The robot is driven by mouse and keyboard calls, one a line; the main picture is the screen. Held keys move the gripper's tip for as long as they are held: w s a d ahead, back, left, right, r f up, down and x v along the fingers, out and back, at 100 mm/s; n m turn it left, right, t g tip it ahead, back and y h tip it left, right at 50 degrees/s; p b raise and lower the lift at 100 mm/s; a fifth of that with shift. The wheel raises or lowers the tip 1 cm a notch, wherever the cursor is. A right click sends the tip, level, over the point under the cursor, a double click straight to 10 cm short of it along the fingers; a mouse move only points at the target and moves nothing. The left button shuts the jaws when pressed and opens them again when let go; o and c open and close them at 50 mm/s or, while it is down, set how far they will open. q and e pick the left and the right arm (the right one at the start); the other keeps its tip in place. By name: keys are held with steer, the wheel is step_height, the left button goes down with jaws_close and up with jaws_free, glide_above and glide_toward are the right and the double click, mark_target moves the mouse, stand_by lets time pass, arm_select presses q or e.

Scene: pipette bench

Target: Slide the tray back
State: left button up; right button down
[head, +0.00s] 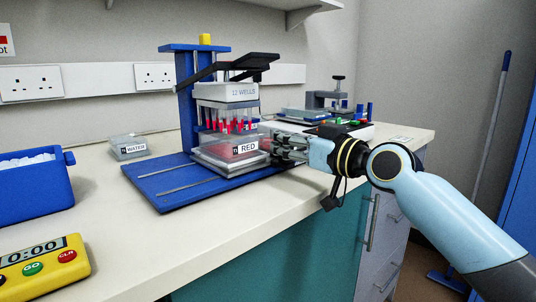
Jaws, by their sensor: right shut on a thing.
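The tray (215,163) sits on the blue base of the pipetting stand (187,110), under its head. It carries a clear reservoir labelled RED (248,148). A grey block labelled 12 WELLS (228,91) is on the stand's head, with several red-filled tips hanging below it, close over the reservoir. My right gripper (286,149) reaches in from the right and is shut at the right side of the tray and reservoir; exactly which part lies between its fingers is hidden. My left gripper is not in view.
Rails (165,187) run along the bare front-left part of the base. A WATER reservoir (129,147) stands behind left. A blue ice box (34,186) and yellow timer (43,265) are at left. Other equipment (340,112) stands behind my right gripper. The front counter is clear.

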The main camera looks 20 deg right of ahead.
steer(key=shift+w+d, duration=0.1)
steer(key=shift+d, duration=0.15)
steer(key=shift+a, duration=0.1)
steer(key=shift+r, duration=0.1)
steer(key=c, duration=1.6)
jaws_free()
steer(key=o, duration=0.4)
steer(key=shift+d, duration=0.3)
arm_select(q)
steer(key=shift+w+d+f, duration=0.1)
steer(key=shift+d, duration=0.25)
arm_select(e)
steer(key=shift+o, duration=0.2)
steer(key=shift+a, duration=0.1)
